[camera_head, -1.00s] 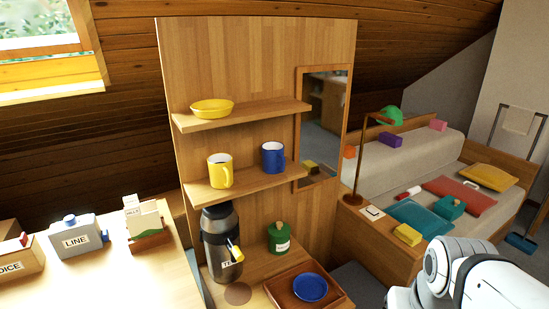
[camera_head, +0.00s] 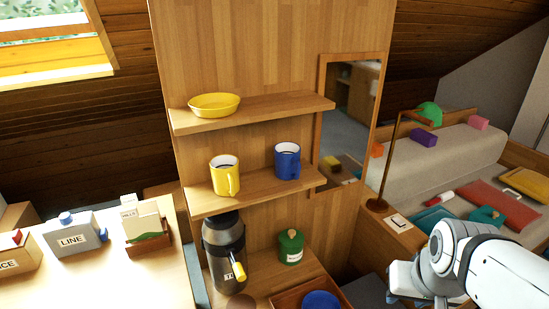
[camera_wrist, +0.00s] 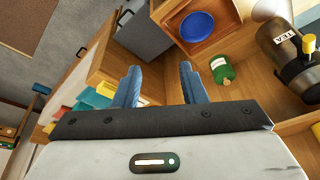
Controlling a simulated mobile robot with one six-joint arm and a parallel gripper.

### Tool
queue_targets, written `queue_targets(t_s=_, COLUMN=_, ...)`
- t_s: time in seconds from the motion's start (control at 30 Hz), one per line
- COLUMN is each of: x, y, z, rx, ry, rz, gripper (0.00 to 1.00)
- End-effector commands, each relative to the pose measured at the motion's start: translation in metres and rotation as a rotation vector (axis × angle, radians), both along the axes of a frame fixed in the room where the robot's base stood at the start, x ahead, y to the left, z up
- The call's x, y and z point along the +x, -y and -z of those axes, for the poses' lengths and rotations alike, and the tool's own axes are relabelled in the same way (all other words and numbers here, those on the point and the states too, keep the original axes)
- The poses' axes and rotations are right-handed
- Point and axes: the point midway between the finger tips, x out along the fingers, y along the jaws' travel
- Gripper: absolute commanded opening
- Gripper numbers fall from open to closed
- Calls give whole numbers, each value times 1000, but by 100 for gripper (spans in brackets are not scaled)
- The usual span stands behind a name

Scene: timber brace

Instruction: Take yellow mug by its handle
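The yellow mug (camera_head: 224,175) stands upright on the middle shelf (camera_head: 258,188), left of a blue mug (camera_head: 287,161). Its handle faces the front, slightly right. My arm shows at the lower right of the head view, well right of the mug and lower; the fingers are not clear there. In the wrist view my gripper (camera_wrist: 160,84) has its two blue fingers apart with nothing between them. The yellow mug is not in the wrist view.
A yellow bowl (camera_head: 214,105) sits on the upper shelf. Below are a flask (camera_head: 224,250), a green jar (camera_head: 291,246) and a tray (camera_head: 287,297) with a blue plate (camera_head: 320,302). A mirror (camera_head: 347,120) hangs right of the shelves. A lamp (camera_head: 384,170) stands farther right.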

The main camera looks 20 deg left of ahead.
Motion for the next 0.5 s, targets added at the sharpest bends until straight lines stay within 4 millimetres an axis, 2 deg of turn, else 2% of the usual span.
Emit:
queue_targets(t_s=0.2, x=72, y=-77, z=1, rx=91, ry=232, rz=-132, gripper=38)
queue_targets(t_s=0.3, x=99, y=-118, z=0, rx=139, ry=352, rz=-180, gripper=38)
queue_targets(t_s=0.4, x=120, y=-160, z=-2, rx=176, ry=470, rz=-216, gripper=38)
queue_targets(t_s=0.5, x=132, y=-204, z=-5, rx=233, ry=588, rz=-256, gripper=38)
